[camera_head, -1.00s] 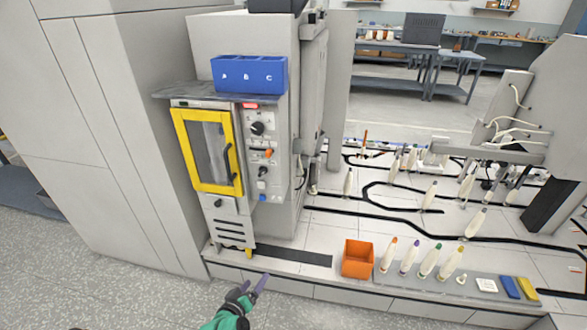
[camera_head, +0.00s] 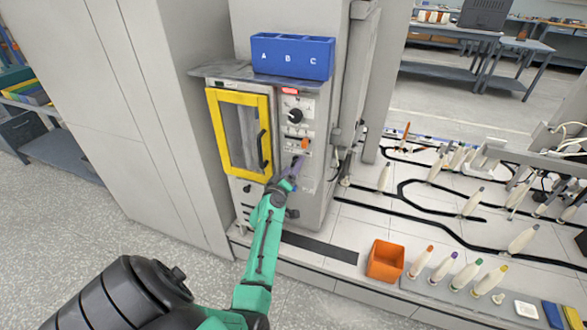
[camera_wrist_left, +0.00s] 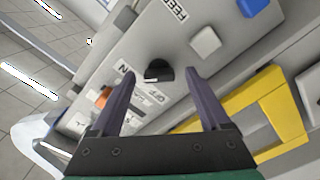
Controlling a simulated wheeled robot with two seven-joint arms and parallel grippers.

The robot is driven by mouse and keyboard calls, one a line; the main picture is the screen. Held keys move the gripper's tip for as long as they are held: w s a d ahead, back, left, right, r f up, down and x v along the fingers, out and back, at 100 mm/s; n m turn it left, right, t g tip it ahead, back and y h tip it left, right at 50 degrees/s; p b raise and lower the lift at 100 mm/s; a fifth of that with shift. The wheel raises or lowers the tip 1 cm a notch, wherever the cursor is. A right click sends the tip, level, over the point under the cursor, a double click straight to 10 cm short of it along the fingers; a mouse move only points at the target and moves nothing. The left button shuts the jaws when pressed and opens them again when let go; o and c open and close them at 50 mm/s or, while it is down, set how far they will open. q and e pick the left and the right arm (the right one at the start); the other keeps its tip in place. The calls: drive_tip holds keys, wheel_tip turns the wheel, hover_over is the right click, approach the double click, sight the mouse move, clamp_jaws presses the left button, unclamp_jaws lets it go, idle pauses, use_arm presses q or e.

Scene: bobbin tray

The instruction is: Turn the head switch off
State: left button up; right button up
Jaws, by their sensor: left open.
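The control panel (camera_head: 308,112) beside the yellow-framed door carries several controls. In the left wrist view a black rotary switch (camera_wrist_left: 158,71) with ON and OFF lettering shows between my fingertips; a label reading HEAD is not legible. My left gripper (camera_head: 297,164) is at the lower half of the panel, and its arm and fingers partly cover that switch in the head view. In the left wrist view the gripper (camera_wrist_left: 160,77) is open, one purple finger on each side of the switch, with no clear contact. My right gripper is not in view.
An orange control (camera_head: 305,143) and a black knob (camera_head: 295,116) sit above the gripper. A white button (camera_wrist_left: 205,40) by FEED and a blue button (camera_wrist_left: 252,6) are close by. The yellow door frame (camera_head: 212,125) is beside the panel. An orange bin (camera_head: 385,262) stands lower right.

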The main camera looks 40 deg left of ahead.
use_arm(q)
drive_tip(key=shift+w+a, duration=0.1)
drive_tip(key=shift+w, duration=0.1)
clamp_jaws()
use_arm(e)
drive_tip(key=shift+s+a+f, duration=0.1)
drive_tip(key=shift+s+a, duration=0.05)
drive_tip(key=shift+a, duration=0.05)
use_arm(q)
drive_tip(key=shift+n, duration=0.4)
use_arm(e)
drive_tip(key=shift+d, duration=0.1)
use_arm(q)
drive_tip(key=shift+n+p, duration=1.15)
drive_tip(key=shift+n, duration=6.45)
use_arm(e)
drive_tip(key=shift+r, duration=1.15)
